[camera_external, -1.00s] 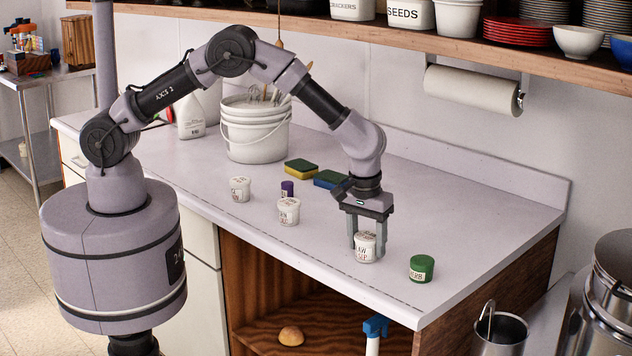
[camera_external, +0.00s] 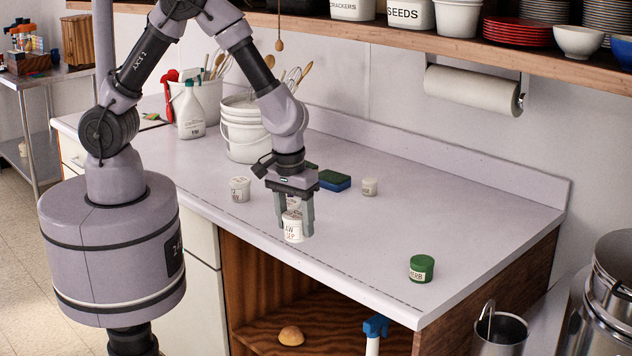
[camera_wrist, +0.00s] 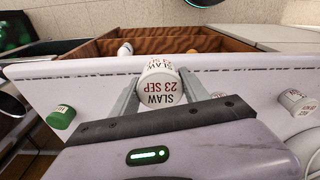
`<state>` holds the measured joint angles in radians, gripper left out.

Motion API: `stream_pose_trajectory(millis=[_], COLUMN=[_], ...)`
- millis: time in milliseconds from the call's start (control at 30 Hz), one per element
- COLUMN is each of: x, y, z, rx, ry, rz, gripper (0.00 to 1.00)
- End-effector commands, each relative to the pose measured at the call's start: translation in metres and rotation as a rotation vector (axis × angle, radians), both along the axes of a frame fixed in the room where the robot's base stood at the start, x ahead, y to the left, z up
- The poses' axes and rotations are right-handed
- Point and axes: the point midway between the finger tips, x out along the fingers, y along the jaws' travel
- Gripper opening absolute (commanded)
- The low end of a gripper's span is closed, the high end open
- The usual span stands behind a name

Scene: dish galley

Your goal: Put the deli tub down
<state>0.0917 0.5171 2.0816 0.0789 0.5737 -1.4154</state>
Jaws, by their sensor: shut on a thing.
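My gripper (camera_external: 294,224) is shut on a white deli tub (camera_external: 293,232) near the counter's front edge. In the wrist view the tub (camera_wrist: 160,88) sits between both fingers, its label reading "SLAW 23 SEP". It looks upright; I cannot tell whether its base touches the white counter (camera_external: 400,250). Another white labelled tub (camera_external: 292,203) stands close behind it, mostly hidden by the gripper. A third white tub (camera_external: 240,189) stands to the left. A green-lidded tub (camera_external: 421,268) stands to the right, well apart.
The counter between the gripper and the green-lidded tub is clear.

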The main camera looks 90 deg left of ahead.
Motion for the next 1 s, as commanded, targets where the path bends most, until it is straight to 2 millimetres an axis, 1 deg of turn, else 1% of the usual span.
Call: stream_pose_trajectory(millis=[67, 167, 267, 367, 400, 467, 500, 567, 600, 700, 733, 800, 867, 1000], x=[-0.002, 0.004, 0.021, 0.042, 0.05, 0.06, 0.066, 0.071, 0.074, 0.075, 0.074, 0.073, 0.073, 0.072], y=[0.0, 0.009, 0.034, 0.075, 0.095, 0.127, 0.149, 0.183, 0.205, 0.246, 0.256, 0.27, 0.277, 0.279], z=[0.0, 0.002, 0.008, 0.016, 0.02, 0.026, 0.03, 0.036, 0.04, 0.048, 0.049, 0.052, 0.048, 0.011], rx=[0.0, 0.0, 0.002, 0.004, 0.004, 0.004, 0.004, 0.003, 0.002, 0.001, 0.001, 0.0, -0.001, -0.002], ry=[0.0, -0.001, 0.0, 0.001, 0.001, 0.002, 0.003, 0.003, 0.002, 0.001, 0.001, 0.001, 0.001, 0.004], rz=[0.001, 0.005, 0.013, 0.021, 0.025, 0.027, 0.027, 0.027, 0.028, 0.023, 0.02, 0.018, 0.016, 0.013], gripper=[0.09, 0.09, 0.09, 0.09, 0.09, 0.09, 0.09, 0.09, 0.09, 0.09, 0.09, 0.09, 0.09, 0.09])
